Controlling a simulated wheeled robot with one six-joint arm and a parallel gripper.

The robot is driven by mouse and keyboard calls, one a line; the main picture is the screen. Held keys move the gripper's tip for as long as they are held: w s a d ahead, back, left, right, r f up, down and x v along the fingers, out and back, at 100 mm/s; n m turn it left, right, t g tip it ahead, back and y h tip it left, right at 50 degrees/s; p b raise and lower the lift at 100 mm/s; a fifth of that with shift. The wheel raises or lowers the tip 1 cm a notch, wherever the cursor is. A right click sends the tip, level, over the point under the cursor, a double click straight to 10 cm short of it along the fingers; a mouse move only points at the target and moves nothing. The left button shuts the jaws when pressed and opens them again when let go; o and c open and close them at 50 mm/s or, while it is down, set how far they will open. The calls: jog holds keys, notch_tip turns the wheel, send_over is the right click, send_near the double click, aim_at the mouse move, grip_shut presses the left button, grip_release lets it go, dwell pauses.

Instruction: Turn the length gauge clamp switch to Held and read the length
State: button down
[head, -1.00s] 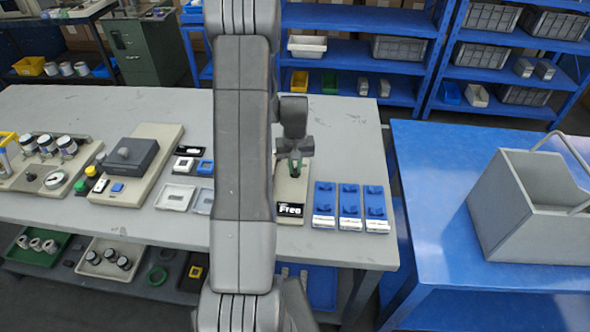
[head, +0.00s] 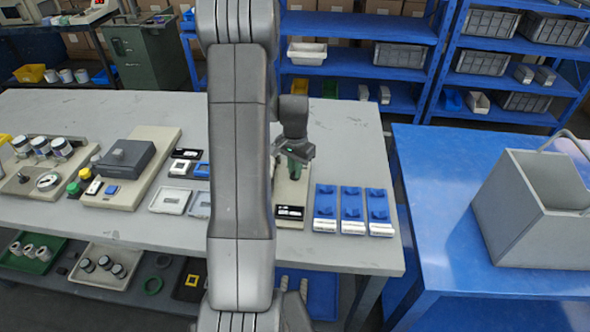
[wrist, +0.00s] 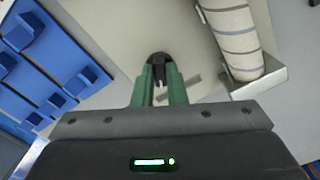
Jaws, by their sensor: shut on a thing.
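The length gauge (head: 284,190) is a beige unit on the grey bench, with a black display (head: 290,212) at its near end. The display carries small light marks that I cannot read. In the wrist view the clamp switch (wrist: 158,58) is a small black knob on the pale gauge face (wrist: 120,50). My gripper (wrist: 160,76) has its green fingers closed around the knob's near part. My gripper (head: 296,172) also shows in the head view, pointing down over the gauge, where it hides the switch. Any switch position marks are not readable.
Several blue-and-white switch units (head: 352,205) stand close on the gauge's right. A striped roll (wrist: 232,35) lies in a metal holder beside the switch in the wrist view. The blue table (head: 440,190) with a grey tote (head: 530,220) is at the right.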

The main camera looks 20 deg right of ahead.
dwell(0.3)
jog(key=c, duration=1.5)
grip_release()
jog(key=shift+o, duration=0.2)
jog(key=shift+r, duration=0.1)
notch_tip(320, 180, up, 14)
jog(key=shift+b, duration=0.3)
jog(key=shift+f, duration=0.25)
notch_tip(320, 180, down, 14)
jog(key=shift+r, duration=0.15)
